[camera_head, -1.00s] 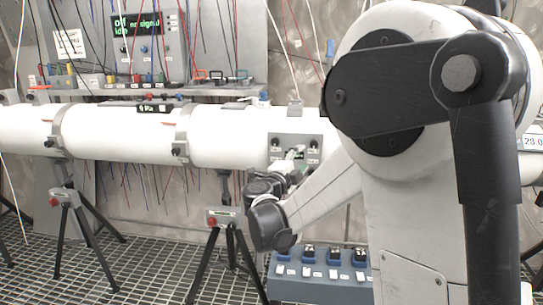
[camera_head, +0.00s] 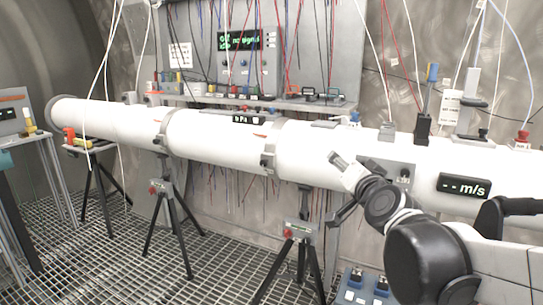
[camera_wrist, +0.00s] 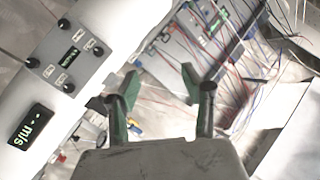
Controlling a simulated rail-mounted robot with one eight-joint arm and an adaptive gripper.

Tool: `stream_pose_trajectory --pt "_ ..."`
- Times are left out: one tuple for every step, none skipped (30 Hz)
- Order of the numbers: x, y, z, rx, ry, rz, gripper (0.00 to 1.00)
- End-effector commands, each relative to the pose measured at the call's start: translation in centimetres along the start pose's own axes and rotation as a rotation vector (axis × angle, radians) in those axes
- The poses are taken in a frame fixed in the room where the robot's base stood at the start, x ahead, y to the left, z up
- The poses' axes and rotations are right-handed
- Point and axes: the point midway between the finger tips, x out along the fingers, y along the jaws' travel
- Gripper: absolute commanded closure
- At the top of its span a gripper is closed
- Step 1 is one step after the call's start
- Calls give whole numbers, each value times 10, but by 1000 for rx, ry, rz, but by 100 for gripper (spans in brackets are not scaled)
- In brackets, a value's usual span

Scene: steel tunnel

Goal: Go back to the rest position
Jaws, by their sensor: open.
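My gripper (camera_wrist: 160,88) is open and empty in the wrist view, its two greenish fingers spread apart. In the head view my arm rises from the lower right, and its end lies in front of the white tube (camera_head: 215,140), near the small grey panel. The exact finger pose is hard to make out there. The wrist view shows the tube's white surface on the left, tilted, with a knob panel (camera_wrist: 68,55) and an m/s display (camera_wrist: 30,125). The fingers touch nothing that I can see.
Tripods (camera_head: 170,225) hold the tube above a grated floor (camera_head: 120,265). A shelf with a control box (camera_head: 240,50) and many hanging wires stands behind. A blue switch box (camera_head: 362,287) is at the bottom.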

Motion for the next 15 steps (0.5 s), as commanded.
stream_pose_trajectory --pt "-16 -2 9 -44 -60 4 56" --pt "-24 -2 16 -72 -99 8 56" --pt "-36 -1 26 -108 -150 15 56" --pt "-46 1 33 -135 -188 22 56" --pt "-55 3 41 -162 -227 30 56" --pt "-68 7 50 -197 -278 42 56" --pt "-79 10 57 -223 -316 53 56" --pt "-89 14 64 -249 -355 66 56" --pt "-104 21 73 -283 -404 85 56" --pt "-115 26 80 -307 -443 100 56" --pt "-127 32 86 -331 -480 117 56" --pt "-142 40 94 -363 -529 141 56" --pt "-154 46 100 -386 -565 160 56" --pt "-166 53 105 -407 -599 179 56" --pt "-180 62 111 -434 -641 205 56"
